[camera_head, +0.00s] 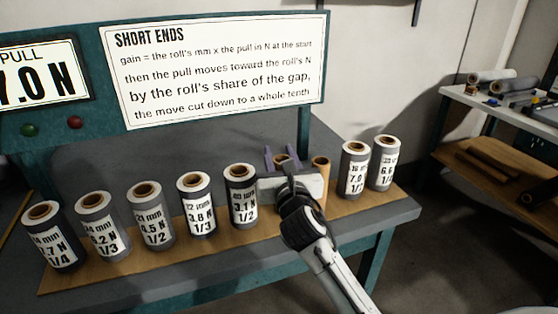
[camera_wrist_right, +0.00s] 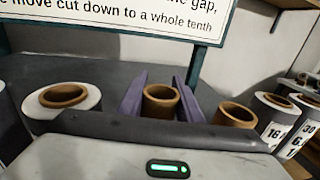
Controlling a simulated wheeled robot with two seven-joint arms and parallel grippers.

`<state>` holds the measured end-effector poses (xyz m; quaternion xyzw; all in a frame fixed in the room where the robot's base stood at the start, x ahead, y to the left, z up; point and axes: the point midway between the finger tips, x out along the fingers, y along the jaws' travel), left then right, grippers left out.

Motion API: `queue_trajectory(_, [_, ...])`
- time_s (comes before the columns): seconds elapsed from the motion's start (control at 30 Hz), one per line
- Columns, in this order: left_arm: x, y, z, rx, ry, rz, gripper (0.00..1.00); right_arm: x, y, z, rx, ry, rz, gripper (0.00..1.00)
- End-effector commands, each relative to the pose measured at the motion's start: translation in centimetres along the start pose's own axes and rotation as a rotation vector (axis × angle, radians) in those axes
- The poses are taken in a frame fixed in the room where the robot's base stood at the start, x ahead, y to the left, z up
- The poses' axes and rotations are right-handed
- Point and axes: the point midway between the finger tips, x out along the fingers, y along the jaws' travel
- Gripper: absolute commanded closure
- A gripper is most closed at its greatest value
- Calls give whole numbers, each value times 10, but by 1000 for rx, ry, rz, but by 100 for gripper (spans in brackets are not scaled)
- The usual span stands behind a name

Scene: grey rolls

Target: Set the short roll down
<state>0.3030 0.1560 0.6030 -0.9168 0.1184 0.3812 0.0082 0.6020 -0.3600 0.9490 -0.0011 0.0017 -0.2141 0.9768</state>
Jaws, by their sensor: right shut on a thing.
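My right gripper (camera_head: 282,157) reaches in from the lower right, over the wooden strip on the bench. Its two purple fingers are shut on a roll, whose brown core top (camera_head: 281,161) shows between them. The fingers (camera_wrist_right: 160,92) and the held roll's core (camera_wrist_right: 161,97) also show in the right wrist view. The gripper body hides the roll's lower part and label, so I cannot tell whether it touches the strip. The held roll looks roughly upright. My left gripper is not in view.
Several grey labelled rolls stand left of the gripper, the nearest marked 3.1 N (camera_head: 242,199). Close on the right is a brown core (camera_head: 320,178), then two labelled rolls (camera_head: 354,170). A sign (camera_head: 220,65) stands behind. The strip's front edge (camera_head: 150,262) is bare.

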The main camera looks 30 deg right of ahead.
Motion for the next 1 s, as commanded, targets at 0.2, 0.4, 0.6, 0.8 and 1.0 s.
queue_trajectory(0.2, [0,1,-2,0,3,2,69,0,0,-2,0,-2,0,100])
queue_trajectory(0.4, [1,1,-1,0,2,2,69,0,0,-6,0,-2,0,63])
queue_trajectory(0.6, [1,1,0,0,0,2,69,0,0,-5,0,-2,0,50])
queue_trajectory(0.8, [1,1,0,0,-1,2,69,0,0,-3,1,-2,0,50])
queue_trajectory(1.0, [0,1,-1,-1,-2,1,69,-22,0,-3,0,0,1,50])
